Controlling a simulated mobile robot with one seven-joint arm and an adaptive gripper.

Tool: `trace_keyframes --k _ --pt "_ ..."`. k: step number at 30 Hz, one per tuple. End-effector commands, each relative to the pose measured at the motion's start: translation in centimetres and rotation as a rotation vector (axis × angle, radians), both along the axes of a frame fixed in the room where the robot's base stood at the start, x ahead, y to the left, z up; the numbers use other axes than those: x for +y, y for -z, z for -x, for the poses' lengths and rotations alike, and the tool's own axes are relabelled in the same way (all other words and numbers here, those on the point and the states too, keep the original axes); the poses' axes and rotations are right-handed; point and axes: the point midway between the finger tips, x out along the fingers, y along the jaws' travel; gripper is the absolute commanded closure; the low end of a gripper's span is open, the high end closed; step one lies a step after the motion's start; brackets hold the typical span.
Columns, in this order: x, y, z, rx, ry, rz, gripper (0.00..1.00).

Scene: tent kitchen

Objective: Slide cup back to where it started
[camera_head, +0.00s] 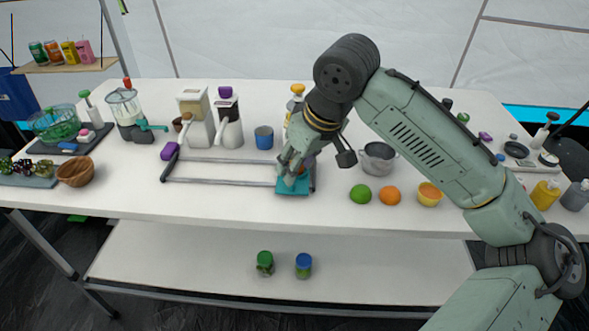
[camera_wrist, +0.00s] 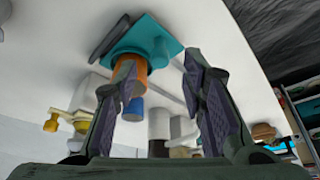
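A teal platform (camera_head: 292,187) sits at the right end of a pair of grey rails (camera_head: 225,182) on the white table. It also shows at the top of the wrist view (camera_wrist: 160,45). An orange cup (camera_wrist: 127,69) stands on the platform, partly covered by my left finger in the wrist view. In the head view my gripper hides most of the cup. My gripper (camera_head: 290,173) is over the platform, close to the cup. Its fingers (camera_wrist: 160,70) are apart with nothing clearly held between them. I cannot tell whether the left finger touches the cup.
A blue cup (camera_head: 264,138) and dispensers (camera_head: 195,118) stand behind the rails. A grey pot (camera_head: 377,159), a lime (camera_head: 360,194), an orange (camera_head: 390,196) and a yellow bowl (camera_head: 430,194) stand to the right. The table in front of the rails is clear.

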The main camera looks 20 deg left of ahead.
Motion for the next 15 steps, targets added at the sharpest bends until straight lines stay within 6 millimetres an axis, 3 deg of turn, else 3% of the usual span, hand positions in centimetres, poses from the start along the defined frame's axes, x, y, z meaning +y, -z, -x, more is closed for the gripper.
trace_keyframes --k 6,15 --pt "0.9 2.4 -0.4 0.0 -0.001 0.0 0.62" --pt "1.1 3.0 -0.6 0.0 0.0 -0.001 0.62"
